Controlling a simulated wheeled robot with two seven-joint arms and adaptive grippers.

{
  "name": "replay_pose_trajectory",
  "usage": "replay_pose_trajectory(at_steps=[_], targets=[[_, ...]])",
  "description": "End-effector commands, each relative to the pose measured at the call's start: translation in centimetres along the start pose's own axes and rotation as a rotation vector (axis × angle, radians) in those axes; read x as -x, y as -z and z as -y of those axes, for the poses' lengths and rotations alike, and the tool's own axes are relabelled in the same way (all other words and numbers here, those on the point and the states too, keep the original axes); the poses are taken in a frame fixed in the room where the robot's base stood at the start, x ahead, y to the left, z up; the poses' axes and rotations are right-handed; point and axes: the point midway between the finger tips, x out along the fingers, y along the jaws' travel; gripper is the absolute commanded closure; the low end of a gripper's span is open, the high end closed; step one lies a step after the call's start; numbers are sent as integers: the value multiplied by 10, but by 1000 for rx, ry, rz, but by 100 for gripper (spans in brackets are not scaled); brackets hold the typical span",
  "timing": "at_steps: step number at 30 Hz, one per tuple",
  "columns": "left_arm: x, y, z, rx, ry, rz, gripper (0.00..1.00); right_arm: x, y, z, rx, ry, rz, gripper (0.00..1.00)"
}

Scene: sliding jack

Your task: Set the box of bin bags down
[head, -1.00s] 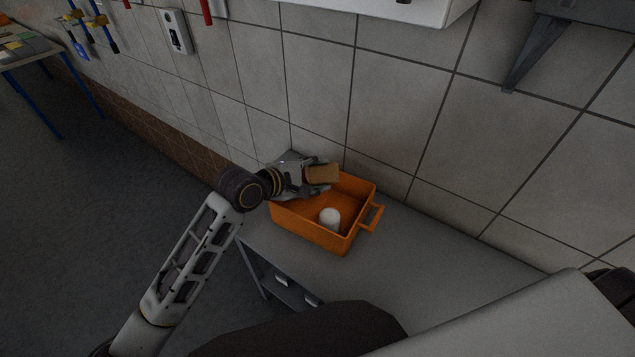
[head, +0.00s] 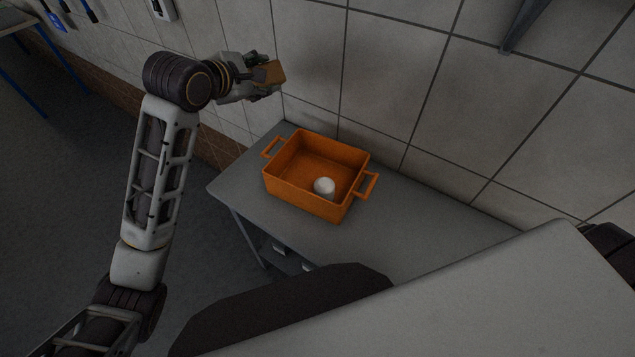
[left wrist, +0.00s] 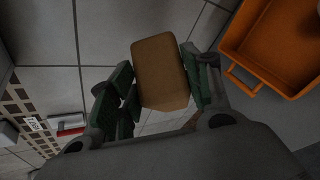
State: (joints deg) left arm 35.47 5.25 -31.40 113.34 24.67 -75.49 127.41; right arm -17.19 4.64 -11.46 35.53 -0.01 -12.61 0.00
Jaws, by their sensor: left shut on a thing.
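The box of bin bags (head: 270,73) is a small tan-brown block in my left gripper (head: 262,77). The gripper is shut on it and holds it in the air near the tiled wall, above and to the left of the orange tray. In the left wrist view the box (left wrist: 160,72) sits between the two green-padded fingers (left wrist: 160,85). My right gripper is not in view.
An orange two-handled tray (head: 285,184) stands on a grey table (head: 420,215) against the wall, with a white rounded item (head: 324,187) inside. The tray also shows in the left wrist view (left wrist: 247,45). The tabletop right of the tray is clear.

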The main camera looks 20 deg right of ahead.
Motion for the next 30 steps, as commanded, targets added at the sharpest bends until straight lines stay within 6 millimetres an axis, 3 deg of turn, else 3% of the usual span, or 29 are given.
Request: replay_pose_trajectory(at_steps=[5,11,18,30], targets=[[28,26,-33,57,-57,-86,100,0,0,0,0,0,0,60],[54,73,-46,124,-120,-197,100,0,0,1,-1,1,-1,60],[71,120,-39,175,-172,-287,100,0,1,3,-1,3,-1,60],[86,178,-12,230,-228,-378,100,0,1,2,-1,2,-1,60]])
